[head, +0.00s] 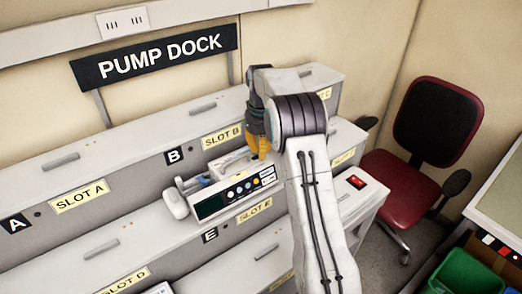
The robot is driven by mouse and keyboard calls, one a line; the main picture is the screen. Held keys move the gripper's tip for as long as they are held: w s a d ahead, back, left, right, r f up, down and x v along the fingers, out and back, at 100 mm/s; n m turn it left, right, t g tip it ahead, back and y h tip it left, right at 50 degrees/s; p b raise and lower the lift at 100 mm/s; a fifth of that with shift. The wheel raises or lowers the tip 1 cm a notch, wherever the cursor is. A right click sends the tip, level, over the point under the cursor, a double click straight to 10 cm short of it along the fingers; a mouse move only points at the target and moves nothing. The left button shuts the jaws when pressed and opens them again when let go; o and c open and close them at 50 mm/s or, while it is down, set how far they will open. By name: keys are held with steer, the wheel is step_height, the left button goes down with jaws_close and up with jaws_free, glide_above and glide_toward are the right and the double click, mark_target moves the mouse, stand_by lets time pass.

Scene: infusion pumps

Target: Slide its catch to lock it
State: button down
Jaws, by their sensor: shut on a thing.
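A white infusion pump (211,206) with a dark screen and several coloured buttons sits in the bay at SLOT B, above the SLOT E label. A rounded white part (174,203) stands at its left end. My gripper (260,153), with orange fingers, points down at the pump's back right end. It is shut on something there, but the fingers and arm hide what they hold. The catch cannot be made out, so its position is not visible.
The stepped grey dock carries labels SLOT A (79,197), SLOT B (221,138), SLOT E (254,211) and SLOT D (126,280). A cart with a red-lit switch (356,182), a red chair (402,185) and a green bin (468,273) stand to the right.

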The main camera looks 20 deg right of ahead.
steer(key=shift+s+a, duration=0.2)
steer(key=shift+a, duration=0.85)
steer(key=c, duration=1.2)
jaws_free()
steer(key=shift+c, duration=0.2)
steer(key=shift+r, duration=0.1)
step_height(320, 180, up, 12)
